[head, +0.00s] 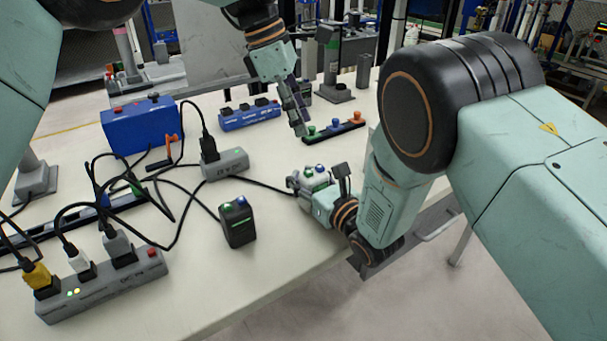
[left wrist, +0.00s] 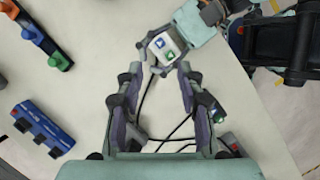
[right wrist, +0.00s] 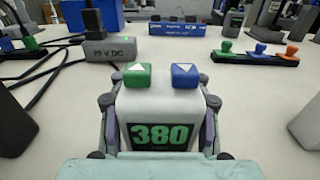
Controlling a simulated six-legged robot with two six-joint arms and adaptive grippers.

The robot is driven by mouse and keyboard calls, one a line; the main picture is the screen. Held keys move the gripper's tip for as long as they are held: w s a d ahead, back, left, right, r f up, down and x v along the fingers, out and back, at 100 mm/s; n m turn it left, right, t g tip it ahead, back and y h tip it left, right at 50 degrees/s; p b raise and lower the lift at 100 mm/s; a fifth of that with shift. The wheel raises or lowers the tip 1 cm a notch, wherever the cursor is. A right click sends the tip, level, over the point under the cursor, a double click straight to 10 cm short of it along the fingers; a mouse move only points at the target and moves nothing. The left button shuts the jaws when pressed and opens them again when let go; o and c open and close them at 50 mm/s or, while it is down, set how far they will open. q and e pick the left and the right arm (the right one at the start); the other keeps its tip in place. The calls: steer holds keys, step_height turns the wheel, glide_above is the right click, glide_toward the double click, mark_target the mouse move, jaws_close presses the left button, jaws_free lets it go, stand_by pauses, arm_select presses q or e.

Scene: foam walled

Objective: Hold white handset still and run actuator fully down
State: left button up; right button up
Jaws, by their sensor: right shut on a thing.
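The white handset (head: 313,181) is at the table's right edge in the head view. In the right wrist view, the white handset (right wrist: 160,108) has a green up-arrow button, a blue down-arrow button and a display reading 380. My right gripper (head: 308,184) is shut on its sides. My left gripper (head: 297,118) is above the table, farther back. In the left wrist view its jaws (left wrist: 158,75) are apart and empty, with the white handset (left wrist: 165,48) beyond the fingertips. I cannot tell which device is the actuator.
A dark handset (head: 237,222) with green and blue buttons stands nearby. A strip of coloured buttons (head: 334,131) lies beyond the white handset. A grey power box (head: 225,165), a power strip (head: 104,284) and black cables fill the left side. Bare table lies at the front.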

arm_select(q)
jaws_close()
stand_by(0.3)
stand_by(1.1)
steer(key=d+n+t+h, duration=0.1)
steer(key=n, duration=0.3)
steer(key=d+r+n+t+h, duration=0.1)
steer(key=n+h, duration=0.1)
steer(key=n, duration=0.2)
steer(key=d+n+h, duration=0.1)
steer(key=n, duration=0.4)
steer(key=shift+s+d+r+t+h, duration=0.15)
steer(key=shift+r+t+h, duration=0.2)
steer(key=shift+t+h, duration=0.05)
